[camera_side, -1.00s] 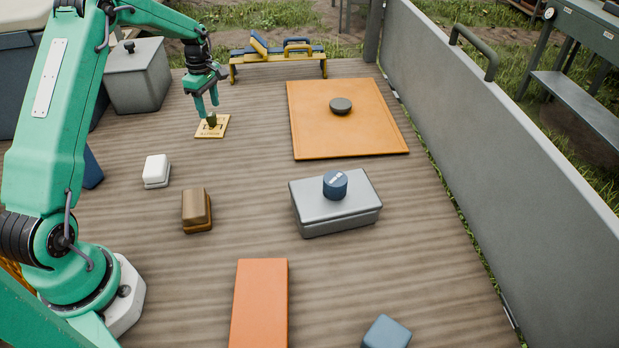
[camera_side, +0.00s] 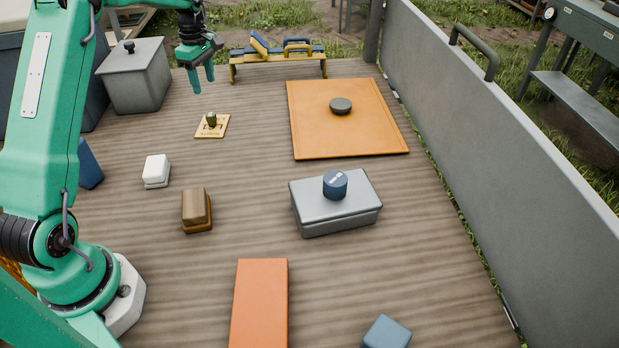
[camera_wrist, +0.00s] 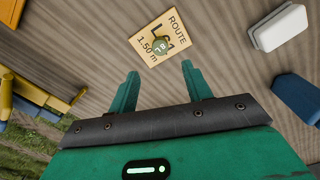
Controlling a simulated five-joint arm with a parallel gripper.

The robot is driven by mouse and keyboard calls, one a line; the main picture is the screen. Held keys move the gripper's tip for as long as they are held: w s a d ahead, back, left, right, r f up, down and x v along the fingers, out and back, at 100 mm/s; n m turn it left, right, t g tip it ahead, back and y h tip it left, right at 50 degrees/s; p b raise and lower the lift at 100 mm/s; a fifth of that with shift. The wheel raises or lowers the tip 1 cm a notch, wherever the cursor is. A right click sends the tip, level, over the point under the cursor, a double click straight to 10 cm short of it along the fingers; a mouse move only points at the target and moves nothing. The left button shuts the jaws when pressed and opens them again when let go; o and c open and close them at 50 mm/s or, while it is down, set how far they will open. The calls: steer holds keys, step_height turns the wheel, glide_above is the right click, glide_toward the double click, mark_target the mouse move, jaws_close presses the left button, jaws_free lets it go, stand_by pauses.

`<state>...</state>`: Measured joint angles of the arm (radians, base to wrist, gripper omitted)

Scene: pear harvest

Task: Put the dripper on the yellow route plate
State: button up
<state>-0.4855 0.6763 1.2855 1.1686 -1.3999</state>
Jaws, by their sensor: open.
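The yellow route plate (camera_side: 222,128) lies flat on the wooden deck at the back left. The dripper (camera_side: 211,119), a small dark green piece, stands on the plate. In the wrist view the plate (camera_wrist: 145,43) shows printed route text, and the dripper (camera_wrist: 160,46) sits on it, seen from above with a mark on its top. My gripper (camera_side: 202,87) is open and empty, above and behind the plate, apart from the dripper. In the wrist view both fingers (camera_wrist: 160,82) show with nothing between them.
A white block (camera_side: 156,168) and a brown block (camera_side: 195,208) lie nearer. A grey lidded bin (camera_side: 137,80) stands left of the plate, and a yellow-blue bench (camera_side: 278,60) behind. An orange mat (camera_side: 360,125) and a grey box (camera_side: 338,208) lie to the right.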

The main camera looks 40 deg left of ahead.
steer(key=s+d+r+m+t, duration=0.1)
steer(key=s+d+r+m, duration=0.4)
steer(key=d+r, duration=0.25)
steer(key=s+d+r+m+t, duration=0.1)
steer(key=s+d+r+m, duration=0.45)
steer(key=d, duration=0.25)
steer(key=s+d+m+t, duration=0.1)
steer(key=s+d+m, duration=0.4)
steer(key=s, duration=0.3)
steer(key=s+d+f+m+t, duration=0.1)
steer(key=s+d+m+t, duration=0.1)
steer(key=s+d+m, duration=0.3)
steer(key=s+m, duration=0.1)
steer(key=s, duration=0.3)
steer(key=shift+d+f, duration=0.2)
steer(key=shift+d, duration=0.2)
